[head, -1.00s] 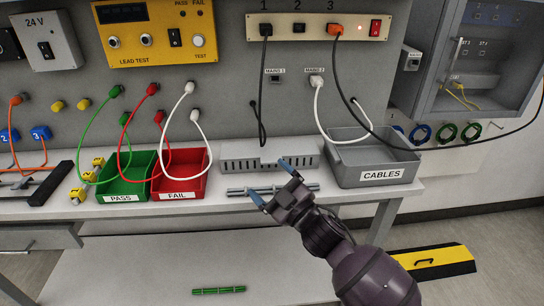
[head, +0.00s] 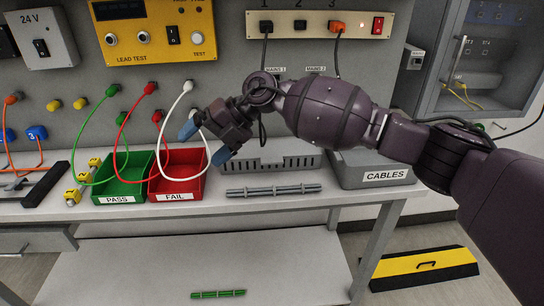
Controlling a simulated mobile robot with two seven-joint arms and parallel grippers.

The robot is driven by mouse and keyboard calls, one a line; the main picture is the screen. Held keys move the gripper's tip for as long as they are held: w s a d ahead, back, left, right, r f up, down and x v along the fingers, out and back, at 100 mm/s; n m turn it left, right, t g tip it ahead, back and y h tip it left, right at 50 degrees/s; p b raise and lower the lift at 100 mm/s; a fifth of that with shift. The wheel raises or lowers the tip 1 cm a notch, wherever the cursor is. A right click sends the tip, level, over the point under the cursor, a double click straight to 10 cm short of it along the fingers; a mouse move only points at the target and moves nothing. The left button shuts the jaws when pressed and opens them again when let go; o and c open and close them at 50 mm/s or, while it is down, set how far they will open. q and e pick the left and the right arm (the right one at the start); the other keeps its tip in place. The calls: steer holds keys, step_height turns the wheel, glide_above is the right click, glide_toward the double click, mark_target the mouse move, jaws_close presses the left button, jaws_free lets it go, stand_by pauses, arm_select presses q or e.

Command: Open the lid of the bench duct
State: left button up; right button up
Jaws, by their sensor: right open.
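The bench duct (head: 285,163) is a low grey slotted box at the back of the bench, below the sockets. Part of its top is hidden behind my right arm, and I cannot tell clearly how its lid sits. My right gripper (head: 205,143) is open, with blue fingertips spread and nothing clearly held. In the picture it is up and to the left of the duct, over the red FAIL bin and close to the white lead. My left gripper is not in view.
A grey ribbed bar (head: 274,191) lies before the duct. The green PASS bin (head: 123,190) and red FAIL bin (head: 176,190) stand left, the grey CABLES bin (head: 375,178) right. Leads hang above the bins. A yellow-black ramp (head: 425,267) is on the floor.

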steer(key=w+d+t+h, duration=0.1)
steer(key=w+d+h, duration=0.35)
steer(key=d, duration=0.25)
steer(key=m+t+h, duration=0.1)
steer(key=m+h, duration=0.2)
steer(key=h, duration=0.3)
glide_toward(272, 161)
step_height(272, 161, down, 7)
steer(key=shift+r+b, duration=0.1)
steer(key=shift+b, duration=0.65)
steer(key=shift+f, duration=0.8)
steer(key=c, duration=1.3)
steer(key=shift+r, duration=0.1)
